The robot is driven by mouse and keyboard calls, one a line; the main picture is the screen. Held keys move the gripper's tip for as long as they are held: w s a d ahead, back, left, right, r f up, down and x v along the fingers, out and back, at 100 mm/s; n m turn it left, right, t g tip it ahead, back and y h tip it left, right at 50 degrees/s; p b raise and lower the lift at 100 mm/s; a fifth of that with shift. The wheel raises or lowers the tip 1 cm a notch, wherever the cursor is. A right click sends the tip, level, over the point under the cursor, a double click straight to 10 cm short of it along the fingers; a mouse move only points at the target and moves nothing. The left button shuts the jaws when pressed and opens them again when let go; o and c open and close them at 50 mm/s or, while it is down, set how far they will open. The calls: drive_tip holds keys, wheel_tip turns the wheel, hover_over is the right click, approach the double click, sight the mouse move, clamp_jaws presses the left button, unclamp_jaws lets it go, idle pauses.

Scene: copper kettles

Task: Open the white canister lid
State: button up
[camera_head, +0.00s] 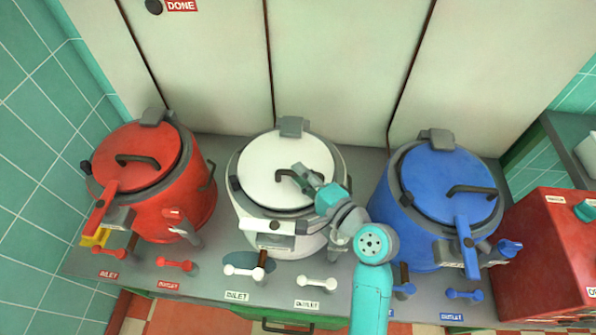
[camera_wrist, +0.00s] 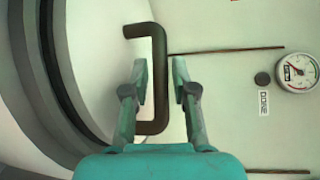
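The white canister (camera_head: 265,225) stands in the middle of the counter, its round white lid (camera_head: 262,165) down on it. The lid's dark bent handle (camera_head: 283,174) is partly hidden by my gripper in the head view. My gripper (camera_head: 302,177) is over the right part of the lid. In the wrist view, the handle (camera_wrist: 160,65) runs between the two fingers of my gripper (camera_wrist: 161,80). The fingers are apart, one on each side of the bar, with small gaps visible. A white latch lever (camera_head: 270,226) lies across the canister's front.
A red canister (camera_head: 180,210) stands to the left and a blue canister (camera_head: 400,225) to the right, both lidded. White inlet and outlet valve handles (camera_head: 317,283) sit on the counter front. Pale wall panels (camera_head: 340,60) rise behind. A red box (camera_head: 550,250) is at the far right.

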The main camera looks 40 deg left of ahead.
drive_tip(key=shift+w+a+f, duration=0.1)
drive_tip(key=shift+w+a, duration=0.05)
drive_tip(key=shift+a, duration=0.55)
clamp_jaws()
